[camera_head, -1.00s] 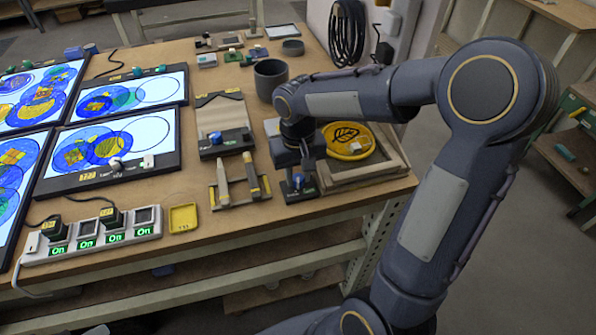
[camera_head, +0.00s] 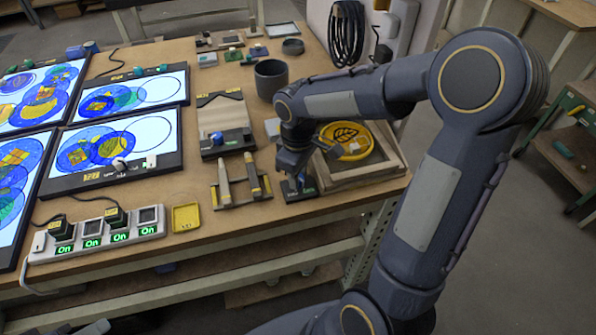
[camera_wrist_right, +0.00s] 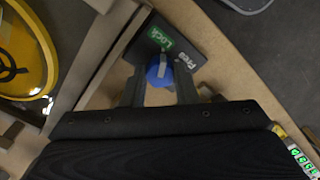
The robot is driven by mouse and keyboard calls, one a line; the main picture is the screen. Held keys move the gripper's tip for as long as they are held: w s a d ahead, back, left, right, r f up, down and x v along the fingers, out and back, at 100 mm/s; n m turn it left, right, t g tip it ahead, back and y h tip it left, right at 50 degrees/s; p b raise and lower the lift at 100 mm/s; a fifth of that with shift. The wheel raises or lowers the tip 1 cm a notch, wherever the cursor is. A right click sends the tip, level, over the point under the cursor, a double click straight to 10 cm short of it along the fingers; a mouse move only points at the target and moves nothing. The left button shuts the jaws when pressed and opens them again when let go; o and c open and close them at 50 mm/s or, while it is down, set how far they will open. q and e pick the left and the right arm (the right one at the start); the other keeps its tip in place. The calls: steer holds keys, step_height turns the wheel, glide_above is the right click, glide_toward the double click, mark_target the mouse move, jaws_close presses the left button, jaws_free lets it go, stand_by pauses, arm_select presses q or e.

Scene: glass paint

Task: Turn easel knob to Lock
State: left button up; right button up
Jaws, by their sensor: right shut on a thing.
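The blue easel knob (camera_wrist_right: 159,73) with a grey pointer bar sits on a dark plate (camera_wrist_right: 178,45) in the right wrist view. The plate carries a green "Lock" label (camera_wrist_right: 160,39) and a plain "Free" label (camera_wrist_right: 189,58). The pointer bar points up, roughly toward "Lock". My right gripper (camera_wrist_right: 158,88) has a finger on each side of the knob and is shut on it. In the head view my right gripper (camera_head: 294,178) reaches down at the plate in front of the wooden easel (camera_head: 365,176), and the knob is hidden there. My left gripper is out of view.
A yellow disc with a leaf outline (camera_head: 347,141) lies on the easel. A small rack with brushes (camera_head: 241,192) stands close left of my gripper. A dark cup (camera_head: 271,80) is behind. Lit panels (camera_head: 120,140) and a power strip (camera_head: 105,231) fill the left.

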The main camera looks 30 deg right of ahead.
steer(key=shift+n, duration=0.3)
steer(key=o, duration=1)
step_height(320, 180, up, 8)
steer(key=shift+f, duration=0.1)
stand_by(0.5)
